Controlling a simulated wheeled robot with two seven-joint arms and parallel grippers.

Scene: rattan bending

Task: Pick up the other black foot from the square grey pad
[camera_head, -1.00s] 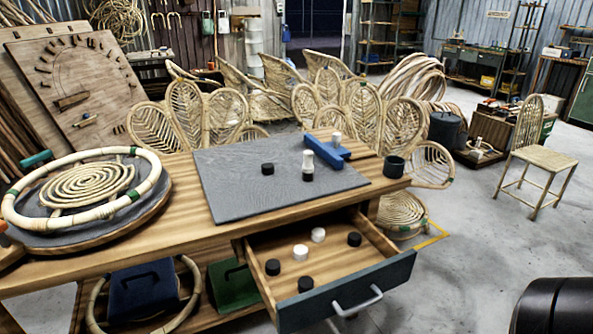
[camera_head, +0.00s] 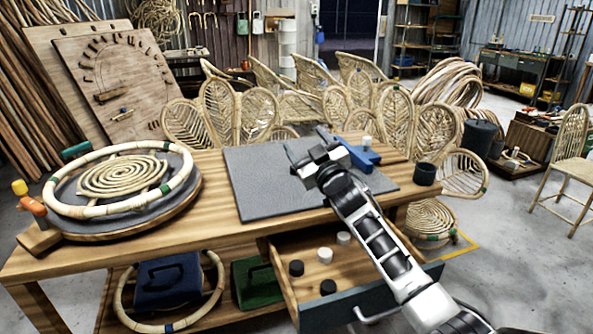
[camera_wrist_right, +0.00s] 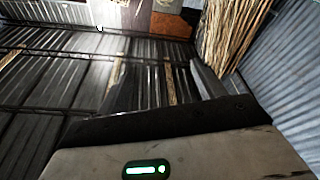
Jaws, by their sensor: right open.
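The square grey pad (camera_head: 255,195) lies on the wooden workbench. My right gripper (camera_head: 308,150) is over the middle of the pad in the head view, open. The gripper and its arm cover the part of the pad where black feet stood, so no black foot shows on it now. I cannot tell how high the gripper is above the pad. The blue block (camera_head: 358,157) lies at the pad's back right, with a white piece (camera_head: 367,141) by it. The right wrist view shows wall and rods, with no pad or foot. My left gripper is out of view.
The open drawer (camera_head: 372,300) below holds black feet (camera_head: 297,268) and white pieces (camera_head: 325,256); my right arm crosses over it. A dark cup (camera_head: 425,174) stands at the bench's right end. A rattan ring (camera_head: 62,208) lies on a round board at left.

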